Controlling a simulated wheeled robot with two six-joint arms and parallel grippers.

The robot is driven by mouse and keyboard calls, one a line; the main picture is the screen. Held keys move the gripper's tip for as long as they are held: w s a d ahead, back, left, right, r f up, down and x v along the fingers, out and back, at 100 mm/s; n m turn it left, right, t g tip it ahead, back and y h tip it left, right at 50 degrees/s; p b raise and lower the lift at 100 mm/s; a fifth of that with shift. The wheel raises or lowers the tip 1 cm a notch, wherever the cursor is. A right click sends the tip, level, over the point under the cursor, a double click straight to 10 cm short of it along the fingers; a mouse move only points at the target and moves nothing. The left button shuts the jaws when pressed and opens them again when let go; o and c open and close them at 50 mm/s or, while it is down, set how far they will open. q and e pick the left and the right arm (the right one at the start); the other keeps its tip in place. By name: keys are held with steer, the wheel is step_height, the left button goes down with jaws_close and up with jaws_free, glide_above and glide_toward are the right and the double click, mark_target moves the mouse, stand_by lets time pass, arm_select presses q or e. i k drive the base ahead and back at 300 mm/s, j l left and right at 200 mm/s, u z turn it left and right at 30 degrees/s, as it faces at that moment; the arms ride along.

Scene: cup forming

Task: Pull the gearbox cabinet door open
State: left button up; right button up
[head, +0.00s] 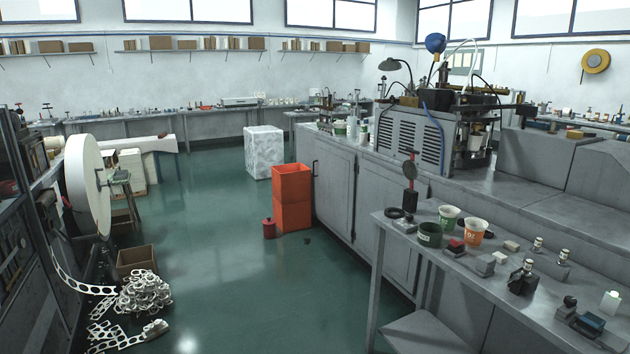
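A grey cabinet runs under the long metal counter right of the middle in the head view. Its far door (334,190) looks shut and flush, with a dark upright handle (315,169) near its left edge. A second grey door (369,205) beside it also looks shut. No label shows which door belongs to the gearbox, and the inside of the cabinet is hidden. Neither of my grippers is in view.
Stacked orange crates (291,196) stand close by the far door, with a red can (269,228) beside them. A workbench (455,257) with cups and tools fills the right front. Paper scrap (152,293) lies at left. The green floor (215,240) between is mostly clear.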

mark_target(336, 168)
steer(key=i+u, duration=0.3)
steer(key=i, duration=0.45)
steer(key=i+u, duration=0.15)
steer(key=i, duration=0.55)
steer(key=i+u, duration=0.1)
steer(key=i, duration=0.6)
steer(key=i+l+u, duration=0.15)
steer(key=i, duration=0.55)
steer(key=i+z, duration=0.15)
steer(key=i, duration=0.35)
steer(key=i+z, duration=0.15)
steer(key=i, duration=0.4)
steer(key=i+j+z, duration=0.15)
steer(key=i, duration=0.35)
steer(key=i+j+z, duration=0.15)
steer(key=i, duration=0.35)
